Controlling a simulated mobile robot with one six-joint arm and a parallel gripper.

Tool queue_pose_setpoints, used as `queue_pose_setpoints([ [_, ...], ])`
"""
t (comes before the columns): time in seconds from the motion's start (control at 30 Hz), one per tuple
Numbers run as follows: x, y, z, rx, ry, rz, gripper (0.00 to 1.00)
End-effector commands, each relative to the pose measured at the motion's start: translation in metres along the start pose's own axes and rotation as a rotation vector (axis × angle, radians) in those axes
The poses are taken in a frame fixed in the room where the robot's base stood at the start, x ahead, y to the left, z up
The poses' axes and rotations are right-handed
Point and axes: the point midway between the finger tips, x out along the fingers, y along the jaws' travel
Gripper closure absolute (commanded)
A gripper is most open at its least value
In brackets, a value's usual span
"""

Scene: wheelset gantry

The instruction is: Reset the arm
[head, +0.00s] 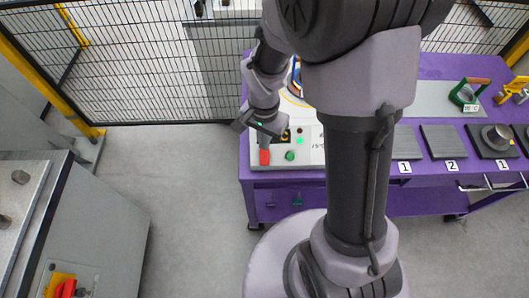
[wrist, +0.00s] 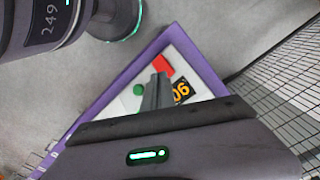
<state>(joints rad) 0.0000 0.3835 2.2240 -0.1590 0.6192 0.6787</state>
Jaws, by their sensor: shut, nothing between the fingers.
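My arm reaches from the front of the head view out over the purple bench (head: 430,185). My gripper (head: 264,128) hangs above the left end of the bench, over a white control panel (head: 308,150). In the wrist view my gripper's dark fingers (wrist: 157,88) are together with nothing between them. They point over the panel (wrist: 185,48) and hide part of it. I cannot tell the exact height of the fingertips above it.
A mesh fence (head: 140,70) stands behind. A grey cabinet (head: 100,215) stands left, with clear floor between.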

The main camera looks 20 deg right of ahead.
Motion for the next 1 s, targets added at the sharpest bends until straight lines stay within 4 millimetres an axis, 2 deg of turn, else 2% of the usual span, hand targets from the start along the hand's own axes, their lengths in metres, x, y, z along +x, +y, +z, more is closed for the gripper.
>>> queue_pose_setpoints([
  [0.07, -0.008, 0.0, 0.0, 0.0, 0.0, 0.0, 1.0],
  [0.47, -0.008, 0.0, 0.0, -0.002, 0.002, -0.004, 1.0],
  [0.57, -0.038, 0.0, 0.004, -0.039, 0.035, -0.056, 1.0],
  [0.63, -0.078, 0.006, 0.015, -0.098, 0.08, -0.128, 1.0],
  [0.7, -0.117, 0.018, 0.035, -0.173, 0.133, -0.208, 1.0],
  [0.8, -0.155, 0.039, 0.067, -0.282, 0.209, -0.31, 1.0],
  [0.9, -0.175, 0.056, 0.094, -0.371, 0.273, -0.386, 1.0],
  [1.0, -0.184, 0.066, 0.11, -0.426, 0.313, -0.428, 1.0],
])
